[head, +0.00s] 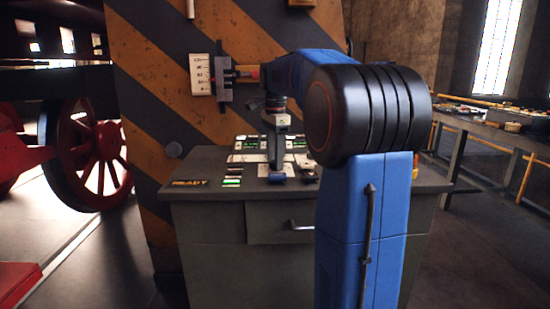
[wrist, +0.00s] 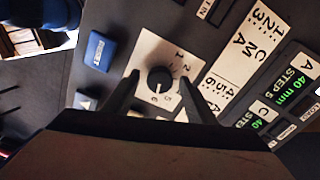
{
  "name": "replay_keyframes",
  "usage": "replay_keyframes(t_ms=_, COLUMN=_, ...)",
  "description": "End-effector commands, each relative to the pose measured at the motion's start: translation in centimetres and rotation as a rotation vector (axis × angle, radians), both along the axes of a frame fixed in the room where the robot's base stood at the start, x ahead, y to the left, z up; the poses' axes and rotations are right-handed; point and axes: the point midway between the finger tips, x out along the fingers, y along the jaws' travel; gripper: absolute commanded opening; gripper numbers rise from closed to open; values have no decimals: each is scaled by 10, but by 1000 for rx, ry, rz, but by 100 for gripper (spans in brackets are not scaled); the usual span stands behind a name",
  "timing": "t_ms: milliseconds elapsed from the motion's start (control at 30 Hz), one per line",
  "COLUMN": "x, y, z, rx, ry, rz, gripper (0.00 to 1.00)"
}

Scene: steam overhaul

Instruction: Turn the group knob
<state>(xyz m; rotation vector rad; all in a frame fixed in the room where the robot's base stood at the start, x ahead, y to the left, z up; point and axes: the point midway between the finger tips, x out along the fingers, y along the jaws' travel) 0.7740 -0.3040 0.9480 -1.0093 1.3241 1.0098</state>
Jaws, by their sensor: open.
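The group knob (wrist: 160,79) is a small black round knob on a white square plate with numbers around it, in the wrist view. A short light mark shows near its lower edge. My gripper (wrist: 160,92) is open, with one dark finger on each side of the knob in the picture. Whether the fingers touch the knob cannot be told. In the head view my gripper (head: 277,165) points down over the console top (head: 205,163), and the knob is not clear there.
A blue button (wrist: 96,51) sits left of the knob plate. Green displays (wrist: 296,83) and white label strips lie to the right. A scale (head: 201,75) with a slider and red-tipped lever is on the striped pillar (head: 150,50) behind the console.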

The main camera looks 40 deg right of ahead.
Motion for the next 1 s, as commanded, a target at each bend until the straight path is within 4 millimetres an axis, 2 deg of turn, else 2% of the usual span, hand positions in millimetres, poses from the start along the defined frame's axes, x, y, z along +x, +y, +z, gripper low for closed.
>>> replay_keyframes(t_ms=233, x=0, y=0, z=0, rx=0, ry=0, rz=0, gripper=51)
replay_keyframes(t_ms=267, x=0, y=0, z=0, rx=0, ry=0, rz=0, gripper=46)
replay_keyframes(t_ms=400, x=0, y=0, z=0, rx=0, ry=0, rz=0, gripper=13)
replay_keyframes(t_ms=433, x=0, y=0, z=0, rx=0, ry=0, rz=0, gripper=10)
replay_keyframes(t_ms=733, x=0, y=0, z=0, rx=0, ry=0, rz=26, gripper=10)
replay_keyframes(t_ms=1000, x=0, y=0, z=0, rx=0, ry=0, rz=169, gripper=10)
